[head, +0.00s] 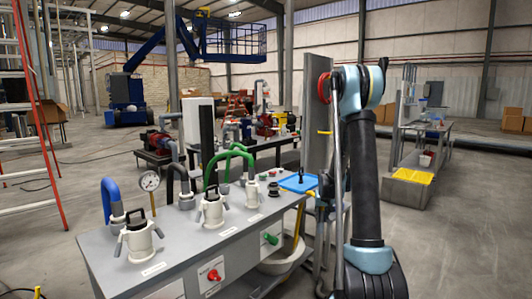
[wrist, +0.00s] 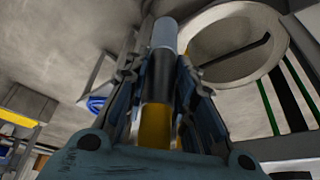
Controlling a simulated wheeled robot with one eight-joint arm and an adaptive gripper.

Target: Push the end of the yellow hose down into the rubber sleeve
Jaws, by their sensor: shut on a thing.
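My gripper (wrist: 160,68) is shut around the hose, with one finger on each side of it in the wrist view. The yellow hose (wrist: 154,125) shows yellow near the palm, then a black section (wrist: 161,75) between the fingers, then a grey-blue end (wrist: 165,33) beyond the fingertips. In the head view, part of the yellow hose (head: 299,218) hangs at the right end of the bench, beside my arm. My gripper is mostly hidden there. Small dark round fittings (head: 272,188) stand on the bench top; I cannot tell whether one is the rubber sleeve.

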